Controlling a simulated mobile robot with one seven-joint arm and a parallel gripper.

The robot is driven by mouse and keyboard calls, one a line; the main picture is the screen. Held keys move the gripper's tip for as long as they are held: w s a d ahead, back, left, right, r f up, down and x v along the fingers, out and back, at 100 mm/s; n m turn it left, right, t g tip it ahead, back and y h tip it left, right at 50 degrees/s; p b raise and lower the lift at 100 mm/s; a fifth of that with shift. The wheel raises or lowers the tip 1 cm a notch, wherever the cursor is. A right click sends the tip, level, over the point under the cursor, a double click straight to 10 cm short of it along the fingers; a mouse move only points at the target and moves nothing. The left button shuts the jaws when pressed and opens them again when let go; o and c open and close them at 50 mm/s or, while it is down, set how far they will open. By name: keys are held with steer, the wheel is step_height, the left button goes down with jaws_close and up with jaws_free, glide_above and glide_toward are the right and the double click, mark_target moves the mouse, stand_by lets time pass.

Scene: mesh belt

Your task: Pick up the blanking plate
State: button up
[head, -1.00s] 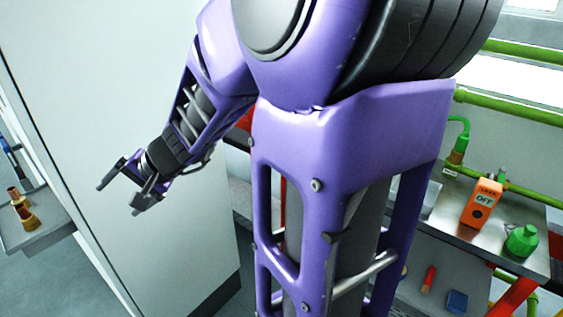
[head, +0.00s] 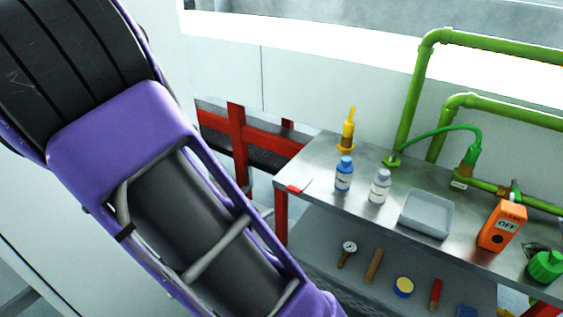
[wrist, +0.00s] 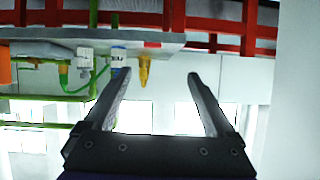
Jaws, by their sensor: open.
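I cannot pick out a blanking plate with certainty in either view. My gripper (wrist: 159,74) shows in the wrist view with its two fingers wide apart and nothing between them. The wrist picture appears upside down. The steel bench (head: 323,168) and its yellow-tipped bottle lie beyond the fingers there, apart from them. In the head view my purple arm fills the left side, and my gripper is out of the frame.
On the bench stand a yellow bottle (head: 348,133), a blue bottle (head: 344,175), a white bottle (head: 380,187), a grey tray (head: 427,213) and an orange OFF box (head: 502,226). A lower shelf (head: 325,240) holds several small items. Green pipes (head: 412,95) run behind.

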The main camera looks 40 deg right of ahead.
steer(key=d+h, duration=0.1)
steer(key=d, duration=0.1)
steer(key=b, duration=0.3)
glide_toward(292, 190)
steer(key=w+d, duration=0.1)
steer(key=d, duration=0.3)
steer(key=w+d+f, duration=0.1)
steer(key=w+d+f+b, duration=0.1)
steer(key=d+f, duration=0.1)
steer(key=shift+d, duration=0.1)
steer(key=shift+w+d+f, duration=0.1)
steer(key=shift+w+d, duration=0.1)
steer(key=shift+d, duration=0.1)
steer(key=shift+c, duration=0.2)
jaws_close()
